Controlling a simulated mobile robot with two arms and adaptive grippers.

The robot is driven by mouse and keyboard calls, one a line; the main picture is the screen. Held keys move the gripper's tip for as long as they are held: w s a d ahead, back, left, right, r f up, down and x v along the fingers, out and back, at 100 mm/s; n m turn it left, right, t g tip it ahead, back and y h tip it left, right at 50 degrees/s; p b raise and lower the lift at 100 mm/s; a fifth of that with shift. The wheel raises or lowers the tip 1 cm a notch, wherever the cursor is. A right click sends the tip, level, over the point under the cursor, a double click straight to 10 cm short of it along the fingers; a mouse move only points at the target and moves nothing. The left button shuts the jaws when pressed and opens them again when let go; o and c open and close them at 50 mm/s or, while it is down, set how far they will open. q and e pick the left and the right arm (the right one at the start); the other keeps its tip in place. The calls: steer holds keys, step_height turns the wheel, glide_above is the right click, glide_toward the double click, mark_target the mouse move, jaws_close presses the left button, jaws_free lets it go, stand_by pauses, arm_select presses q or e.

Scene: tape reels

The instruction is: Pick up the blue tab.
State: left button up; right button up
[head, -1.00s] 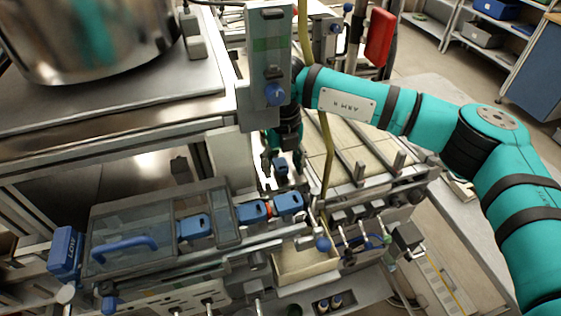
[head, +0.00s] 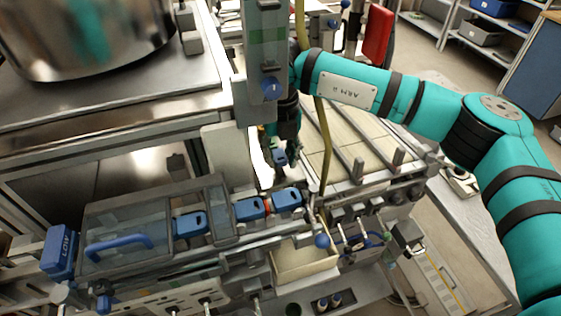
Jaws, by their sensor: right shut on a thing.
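My right gripper (head: 281,162) points down behind the row of blue blocks, below the upright grey post. It is shut on a small blue tab (head: 280,157), which shows between its dark fingers. The fingertips are small and partly in shadow, so the exact grip is hard to see. The tab appears apart from the nearest blue block (head: 286,198). My left gripper is not in view.
A clear-lidded case with a blue handle (head: 118,243) lies at the lower left. The grey post with a blue knob (head: 271,87) stands close to my right wrist. A yellowish hose (head: 326,150) hangs just right of the gripper. A cream bin (head: 305,262) sits in front.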

steer(key=shift+r+b, duration=0.5)
steer(key=shift+r, duration=0.25)
steer(key=s+d+r+b, duration=0.1)
steer(key=s+d+b, duration=0.4)
steer(key=s+d, duration=0.5)
steer(key=shift+s+d+r, duration=0.3)
steer(key=shift+s+d, duration=0.05)
steer(key=shift+d, duration=0.65)
